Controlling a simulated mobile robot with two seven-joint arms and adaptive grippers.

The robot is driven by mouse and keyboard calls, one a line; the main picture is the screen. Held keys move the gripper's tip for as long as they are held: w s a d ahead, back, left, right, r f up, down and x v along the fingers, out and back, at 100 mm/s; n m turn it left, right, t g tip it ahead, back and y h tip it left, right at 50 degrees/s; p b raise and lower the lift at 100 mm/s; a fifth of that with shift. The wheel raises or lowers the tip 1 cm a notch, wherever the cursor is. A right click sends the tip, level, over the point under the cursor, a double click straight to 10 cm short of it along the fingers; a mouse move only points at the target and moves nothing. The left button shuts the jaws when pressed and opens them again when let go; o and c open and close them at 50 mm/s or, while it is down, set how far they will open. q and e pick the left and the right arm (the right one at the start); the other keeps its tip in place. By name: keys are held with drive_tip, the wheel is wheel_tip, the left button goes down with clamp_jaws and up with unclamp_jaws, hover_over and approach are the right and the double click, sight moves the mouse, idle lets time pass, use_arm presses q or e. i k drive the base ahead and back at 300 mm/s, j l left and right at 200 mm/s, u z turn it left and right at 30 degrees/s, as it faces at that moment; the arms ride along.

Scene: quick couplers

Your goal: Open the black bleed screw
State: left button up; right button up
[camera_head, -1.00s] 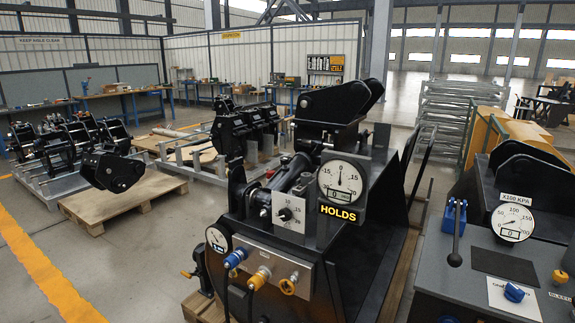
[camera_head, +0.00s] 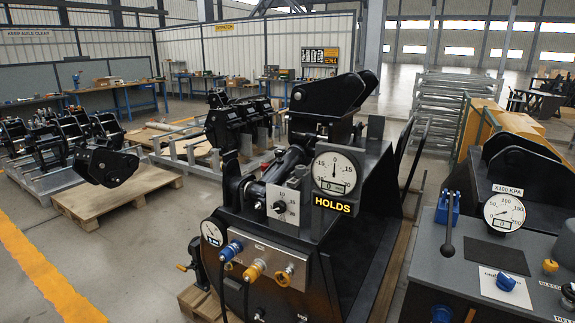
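Neither of my grippers is in view. A black knob (camera_head: 568,291) sits at the right edge of the grey control panel (camera_head: 441,264), beside a small label too blurred to read for certain. It may be the black bleed screw, but I cannot confirm this or tell whether it is open. A yellow knob (camera_head: 550,266) and a blue knob (camera_head: 505,281) stand nearby on the same panel. The panel's round gauge (camera_head: 504,212) is marked X100 KPA.
The black test stand (camera_head: 372,235) is left of the panel. It carries a gauge (camera_head: 334,172), a HOLDS sign (camera_head: 332,204), a selector dial (camera_head: 282,206), and blue and yellow couplers. A pallet (camera_head: 125,197) stands at left.

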sight(279, 153)
drive_tip(key=j+z, duration=0.1)
drive_tip(key=z, duration=0.55)
drive_tip(key=i+j+z, duration=0.1)
drive_tip(key=j+z, duration=0.2)
drive_tip(key=j, duration=0.15)
drive_tip(key=j+z, duration=0.3)
drive_tip(key=j, duration=0.15)
drive_tip(key=j+z, duration=0.2)
drive_tip(key=j, duration=0.75)
